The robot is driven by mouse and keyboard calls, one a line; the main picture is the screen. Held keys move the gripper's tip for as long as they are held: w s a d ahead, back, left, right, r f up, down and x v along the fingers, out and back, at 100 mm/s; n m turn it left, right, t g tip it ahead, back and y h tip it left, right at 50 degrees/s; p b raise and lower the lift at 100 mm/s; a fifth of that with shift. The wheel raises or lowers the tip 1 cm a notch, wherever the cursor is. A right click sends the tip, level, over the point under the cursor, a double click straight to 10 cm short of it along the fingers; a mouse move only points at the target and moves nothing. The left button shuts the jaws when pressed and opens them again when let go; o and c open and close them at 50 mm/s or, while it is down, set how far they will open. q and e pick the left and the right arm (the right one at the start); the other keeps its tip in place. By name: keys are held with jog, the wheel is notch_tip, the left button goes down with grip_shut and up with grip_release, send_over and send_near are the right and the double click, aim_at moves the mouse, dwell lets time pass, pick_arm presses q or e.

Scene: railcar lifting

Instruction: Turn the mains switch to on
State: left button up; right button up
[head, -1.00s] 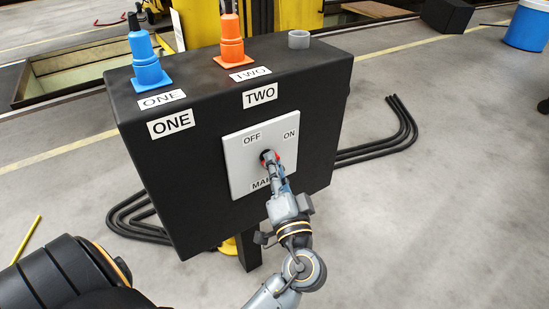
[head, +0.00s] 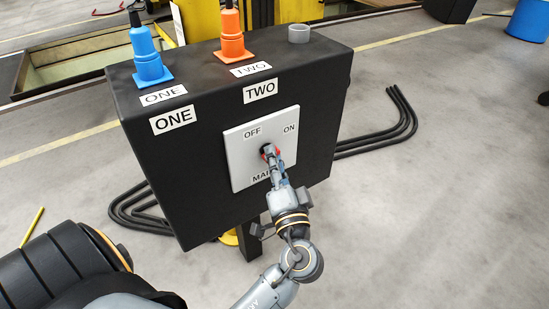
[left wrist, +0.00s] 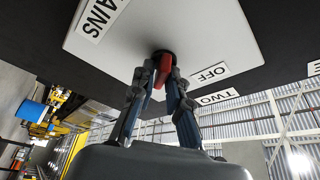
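The mains switch is a red knob (head: 264,153) on a dark round base, set in a light grey plate (head: 241,175) with OFF and ON labels. The plate is on the front of a black box (head: 195,190). My left gripper (head: 269,154) is at the knob and partly covers it. In the left wrist view, the fingers (left wrist: 163,80) of my left gripper lie on both sides of the red handle (left wrist: 164,76) and close on it. The handle's exact direction is partly hidden by the fingers. My right gripper is not in view.
A blue plug (head: 149,62) and an orange plug (head: 233,38) stand on top of the box, beside a grey socket ring (head: 299,33). Black cables (head: 390,130) lie on the floor behind it.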

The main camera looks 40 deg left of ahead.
pick_arm(q)
jog(key=shift+o, duration=1)
jog(key=v, duration=1.2)
